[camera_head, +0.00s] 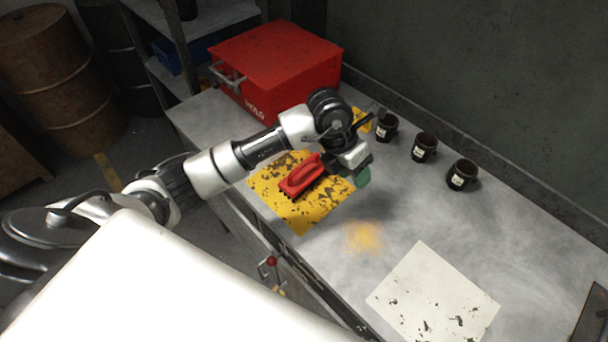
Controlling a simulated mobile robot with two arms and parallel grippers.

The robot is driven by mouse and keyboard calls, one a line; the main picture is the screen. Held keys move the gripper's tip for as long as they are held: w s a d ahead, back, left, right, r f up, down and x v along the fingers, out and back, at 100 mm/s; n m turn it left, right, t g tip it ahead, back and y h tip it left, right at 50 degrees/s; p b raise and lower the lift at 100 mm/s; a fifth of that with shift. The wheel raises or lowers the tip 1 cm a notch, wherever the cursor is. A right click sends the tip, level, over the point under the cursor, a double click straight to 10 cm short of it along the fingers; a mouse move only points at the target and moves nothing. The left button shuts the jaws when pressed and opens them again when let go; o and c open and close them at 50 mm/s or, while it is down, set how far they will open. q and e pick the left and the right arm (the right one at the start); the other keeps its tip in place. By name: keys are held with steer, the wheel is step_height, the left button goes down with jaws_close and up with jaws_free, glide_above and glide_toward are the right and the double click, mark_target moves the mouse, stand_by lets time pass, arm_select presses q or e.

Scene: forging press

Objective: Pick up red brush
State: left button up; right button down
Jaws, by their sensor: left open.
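The red brush (303,177) lies on a worn yellow mat (313,213) on the grey workbench (395,205), its dark bristles facing down. My left arm reaches in from the left across the mat. My left gripper (361,172) hangs just to the right of the brush, over the mat's right edge. It is open, and the brush is not between its fingers as far as I can see. The wrist hides part of the mat behind the brush. My right gripper is not in view.
A red box (283,62) stands at the back left of the bench. Three dark mugs (424,147) stand along the wall. A white worn sheet (433,299) lies at the front right. Rusty barrels (62,75) stand on the floor.

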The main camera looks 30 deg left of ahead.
mark_target(303, 163)
arm_select(q)
steer(key=w+a+r+n+y, duration=0.2)
steer(key=a+y, duration=0.4)
steer(key=a, duration=0.4)
steer(key=shift+y, duration=0.3)
steer(key=x, duration=0.1)
steer(key=p+x, duration=0.1)
steer(key=x, duration=0.3)
steer(key=shift+a, duration=0.35)
steer(key=shift+a+f+g+p, duration=0.15)
steer(key=shift+f+g+p, duration=0.15)
steer(key=shift+p, duration=0.2)
steer(key=f+p, duration=0.1)
steer(key=a+f, duration=0.1)
steer(key=f, duration=0.1)
steer(key=shift+f+p, duration=0.25)
steer(key=shift+p, duration=0.1)
steer(key=shift+a+f, duration=0.15)
steer(key=shift+f, duration=0.35)
jaws_close()
